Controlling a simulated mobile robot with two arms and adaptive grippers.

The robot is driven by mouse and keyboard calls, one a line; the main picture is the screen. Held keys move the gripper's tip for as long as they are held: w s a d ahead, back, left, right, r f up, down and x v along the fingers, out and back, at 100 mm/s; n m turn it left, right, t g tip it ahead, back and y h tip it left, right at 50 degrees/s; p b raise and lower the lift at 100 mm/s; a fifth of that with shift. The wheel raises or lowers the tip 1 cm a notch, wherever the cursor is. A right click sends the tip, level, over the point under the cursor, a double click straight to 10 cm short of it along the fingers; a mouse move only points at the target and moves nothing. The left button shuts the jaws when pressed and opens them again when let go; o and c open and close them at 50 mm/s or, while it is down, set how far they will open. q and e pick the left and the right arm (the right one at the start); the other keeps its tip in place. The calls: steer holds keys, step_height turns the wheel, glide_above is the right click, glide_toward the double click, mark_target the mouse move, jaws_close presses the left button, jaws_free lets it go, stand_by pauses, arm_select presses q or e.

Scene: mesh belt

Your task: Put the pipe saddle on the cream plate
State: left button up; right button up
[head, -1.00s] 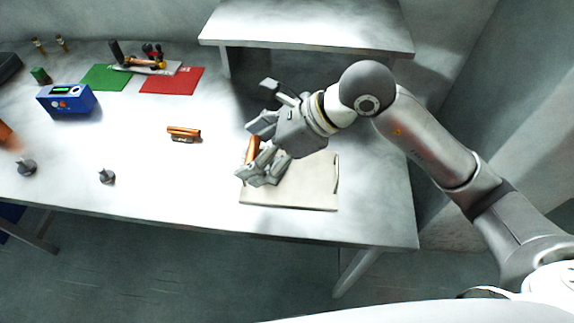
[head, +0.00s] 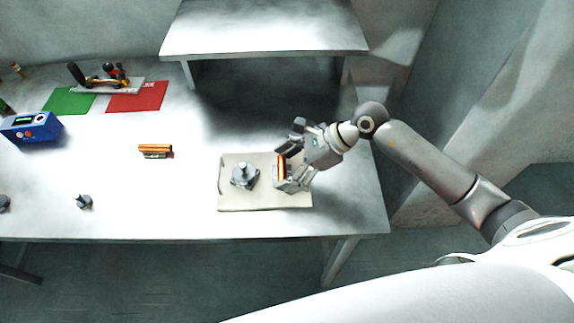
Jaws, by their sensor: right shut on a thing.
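The cream plate (head: 264,202) lies flat near the front right of the table. My right gripper (head: 285,174) is shut on a copper-coloured piece, which I take for the pipe saddle (head: 281,165), over the right part of the plate. The fingers hide part of the piece. I cannot tell whether it touches the plate. A grey fitting with an upright knob (head: 244,176) stands on the plate's left part, just left of the gripper. My left gripper is not in view.
A similar copper piece on a grey base (head: 155,151) lies left of the plate. A small grey knobbed part (head: 83,201) stands near the front edge. A blue box (head: 31,129), green mat (head: 69,101) and red mat (head: 137,96) lie back left. A raised shelf (head: 263,30) stands behind.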

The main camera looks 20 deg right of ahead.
steer(key=shift+f, duration=0.4)
steer(key=o, duration=1.1)
steer(key=shift+r, duration=0.1)
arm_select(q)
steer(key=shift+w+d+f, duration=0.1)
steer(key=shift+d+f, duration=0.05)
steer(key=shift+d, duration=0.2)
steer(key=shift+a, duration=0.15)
arm_select(e)
steer(key=shift+r, duration=0.1)
steer(key=shift+d+r, duration=0.1)
steer(key=shift+d, duration=0.05)
arm_select(q)
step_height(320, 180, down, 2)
steer(key=b, duration=0.2)
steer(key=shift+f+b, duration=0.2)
steer(key=shift+b, duration=0.2)
arm_select(e)
steer(key=v, duration=1.1)
steer(key=shift+s+d+r, duration=0.2)
steer(key=shift+d+r, duration=0.05)
